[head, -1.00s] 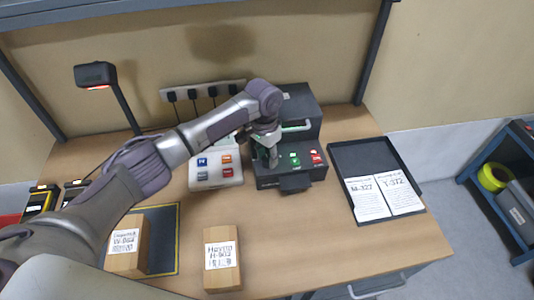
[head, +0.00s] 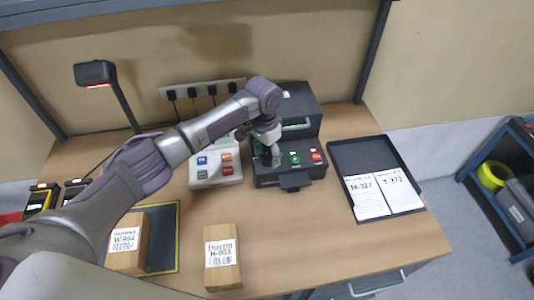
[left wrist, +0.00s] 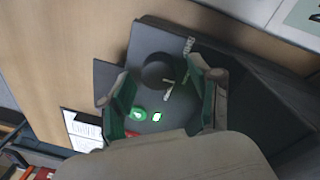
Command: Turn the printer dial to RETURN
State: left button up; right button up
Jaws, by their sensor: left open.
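The black printer (head: 290,176) stands at the back of the table, with a green button (head: 295,159) and a red button (head: 317,156) on its top face. My left gripper (head: 273,158) is over the left part of that face and hides the dial in the head view. In the left wrist view, the round dark dial (left wrist: 158,70) lies between the two open green-lined fingers (left wrist: 162,82) of my left gripper. Whether they touch it I cannot tell. The dial labels are too blurred to read. My right gripper is not in view.
A white panel (head: 216,183) with several coloured buttons stands left of the printer. A black tray (head: 366,151) with two paper labels is to the right. A scanner lamp (head: 97,74) rises at left.

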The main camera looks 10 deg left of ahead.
aim_at(265, 156)
pick_arm(q)
notch_tip(265, 156, up, 12)
jog(key=shift+w+a, duration=0.15)
jog(key=shift+a, duration=0.1)
dwell(0.3)
jog(key=shift+f, duration=0.1)
dwell(0.3)
